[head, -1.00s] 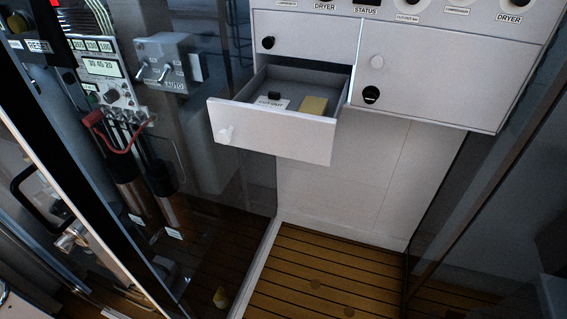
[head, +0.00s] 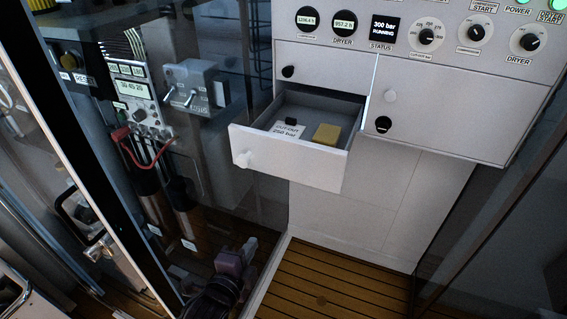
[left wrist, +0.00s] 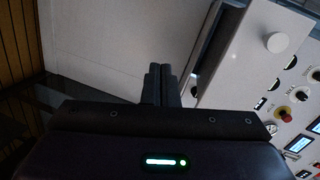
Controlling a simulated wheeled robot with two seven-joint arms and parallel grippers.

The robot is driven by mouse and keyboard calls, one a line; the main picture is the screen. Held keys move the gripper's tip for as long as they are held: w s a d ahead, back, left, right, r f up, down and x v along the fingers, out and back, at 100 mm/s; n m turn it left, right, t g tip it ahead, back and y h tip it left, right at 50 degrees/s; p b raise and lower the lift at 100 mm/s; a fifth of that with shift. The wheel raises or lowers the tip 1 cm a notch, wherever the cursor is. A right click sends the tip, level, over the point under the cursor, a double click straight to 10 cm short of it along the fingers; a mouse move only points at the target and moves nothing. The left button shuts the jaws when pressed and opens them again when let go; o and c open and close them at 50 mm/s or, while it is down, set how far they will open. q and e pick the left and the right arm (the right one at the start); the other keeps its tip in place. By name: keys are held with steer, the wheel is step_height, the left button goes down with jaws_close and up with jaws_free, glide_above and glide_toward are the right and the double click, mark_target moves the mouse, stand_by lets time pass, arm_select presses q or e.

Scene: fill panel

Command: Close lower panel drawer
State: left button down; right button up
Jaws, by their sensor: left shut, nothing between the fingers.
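The lower panel drawer (head: 290,157) hangs open from the white panel, its front pulled out toward me, with a round white knob (head: 242,159) on the left of its front. Inside lie a yellow block (head: 327,134), a white card marked "CUT-OUT 250 bar" (head: 289,131) and a small black item. My left gripper (head: 243,252) is low in the head view, below the drawer and apart from it. In the left wrist view its fingers (left wrist: 160,78) are together and empty, with the drawer front and knob (left wrist: 277,42) to their upper right. My right gripper is not in view.
A closed door (head: 440,108) with a knob is right of the drawer. Gauges, dials and a status screen (head: 384,30) sit above. A glass partition with a switch box (head: 190,88) stands at left. Wooden floor (head: 330,285) lies clear below.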

arm_select(q)
step_height(320, 180, up, 15)
steer(key=s+d+m+t+h, duration=0.2)
steer(key=d+m, duration=0.1)
steer(key=p, duration=0.5)
glide_toward(288, 162)
steer(key=x, duration=0.5)
steer(key=shift+w+d+r, duration=0.1)
steer(key=shift+w+d, duration=0.05)
steer(key=shift+w, duration=0.15)
steer(key=shift+w+d, duration=0.2)
steer(key=shift+w, duration=0.3)
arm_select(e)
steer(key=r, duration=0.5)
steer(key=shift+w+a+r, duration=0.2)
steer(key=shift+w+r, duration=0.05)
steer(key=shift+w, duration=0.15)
